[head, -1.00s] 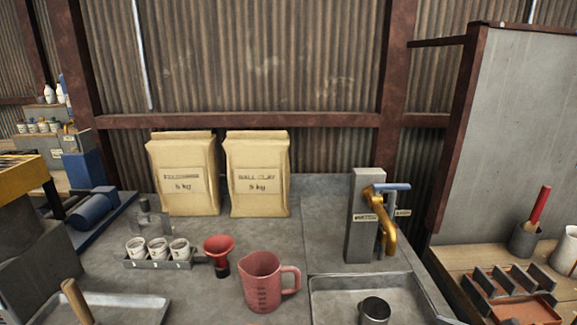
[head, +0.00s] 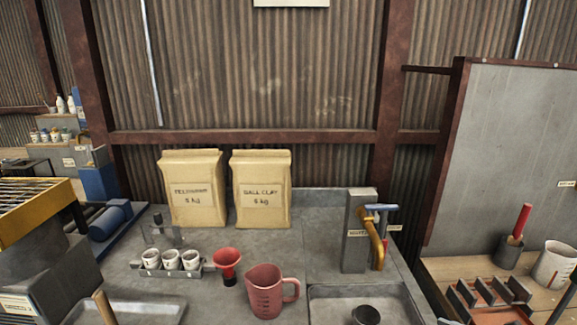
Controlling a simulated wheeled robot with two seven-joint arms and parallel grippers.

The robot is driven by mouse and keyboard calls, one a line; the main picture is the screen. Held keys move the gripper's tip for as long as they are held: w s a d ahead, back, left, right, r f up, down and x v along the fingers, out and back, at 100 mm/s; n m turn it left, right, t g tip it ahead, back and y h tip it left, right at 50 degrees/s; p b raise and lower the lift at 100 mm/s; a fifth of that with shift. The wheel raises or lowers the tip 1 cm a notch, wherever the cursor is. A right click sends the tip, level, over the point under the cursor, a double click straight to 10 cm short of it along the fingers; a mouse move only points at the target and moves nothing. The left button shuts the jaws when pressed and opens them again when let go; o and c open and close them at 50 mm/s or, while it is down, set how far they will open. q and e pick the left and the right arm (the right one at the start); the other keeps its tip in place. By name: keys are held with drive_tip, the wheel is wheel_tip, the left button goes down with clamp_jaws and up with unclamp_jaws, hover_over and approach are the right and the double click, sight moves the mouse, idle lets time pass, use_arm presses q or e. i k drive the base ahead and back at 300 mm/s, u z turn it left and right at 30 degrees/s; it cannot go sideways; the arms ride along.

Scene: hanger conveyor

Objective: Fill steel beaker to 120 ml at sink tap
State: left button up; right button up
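The steel beaker (head: 366,315) stands in the sink basin at the bottom edge of the head view, partly cut off, and its fill level cannot be read. The sink (head: 400,293) is a shallow grey basin at the bench's right front. The tap (head: 374,238) is a brass spout on a grey post (head: 356,245), with a blue-grey lever (head: 381,207) on top. The beaker is in front of the spout, nearer to me. Neither of my grippers is in view.
A red measuring jug (head: 266,292) and a red funnel (head: 227,264) stand left of the sink. Several small white cups (head: 171,259) sit in a rack. Two clay sacks (head: 262,190) stand behind. A wooden table (head: 470,268) with pots is at the right.

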sight(369, 207)
drive_tip(key=k, duration=0.85)
